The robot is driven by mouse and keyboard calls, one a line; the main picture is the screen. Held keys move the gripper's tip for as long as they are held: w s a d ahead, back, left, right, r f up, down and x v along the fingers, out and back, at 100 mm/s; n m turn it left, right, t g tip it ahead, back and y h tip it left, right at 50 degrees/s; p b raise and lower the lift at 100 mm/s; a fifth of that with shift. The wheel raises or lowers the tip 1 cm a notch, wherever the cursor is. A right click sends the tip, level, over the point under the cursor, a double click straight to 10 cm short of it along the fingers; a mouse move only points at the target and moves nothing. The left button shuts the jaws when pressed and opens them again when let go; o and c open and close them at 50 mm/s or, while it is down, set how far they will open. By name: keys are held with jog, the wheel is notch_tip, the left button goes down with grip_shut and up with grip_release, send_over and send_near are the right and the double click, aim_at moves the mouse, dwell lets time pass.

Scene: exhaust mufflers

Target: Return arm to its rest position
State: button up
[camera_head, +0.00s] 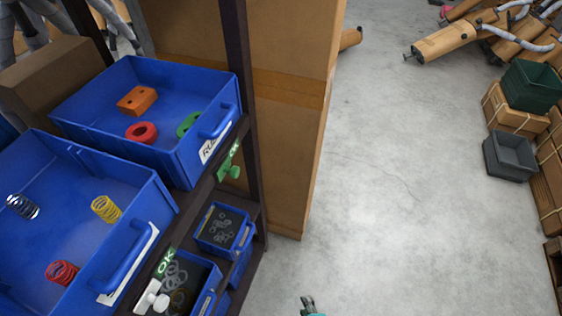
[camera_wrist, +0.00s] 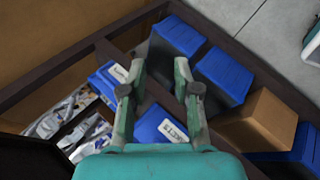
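My gripper (camera_wrist: 159,78) shows in the wrist view with its two fingers spread apart and nothing between them. It points down past a dark shelf frame (camera_wrist: 72,72) with blue bins below. In the head view only the tip of my gripper (camera_head: 308,303) shows at the bottom edge, over bare floor and to the right of the shelf. The rest of my arm is out of the head view.
At the left, a shelf holds a blue bin with springs (camera_head: 83,238) and a blue bin with orange, red and green parts (camera_head: 195,162). Small bins (camera_head: 224,228) sit lower. A tall cardboard box (camera_head: 285,150) stands behind. Crates (camera_head: 510,158) line the right. The middle floor is clear.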

jog(key=s+d+r+m+t+h, duration=0.1)
jog(key=s+d+r+m+t, duration=0.2)
jog(key=s+d+r+m, duration=0.2)
jog(key=s+d+r+m+t+h, duration=0.1)
jog(key=s+d+r+m+t, duration=0.3)
jog(key=s+r+m, duration=0.6)
notch_tip(320, 180, up, 8)
jog(key=d+m, duration=0.2)
jog(key=m, duration=0.1)
jog(key=shift+s+d, duration=0.2)
jog(key=shift+s, duration=0.1)
jog(key=shift+f, duration=0.1)
dwell(0.6)
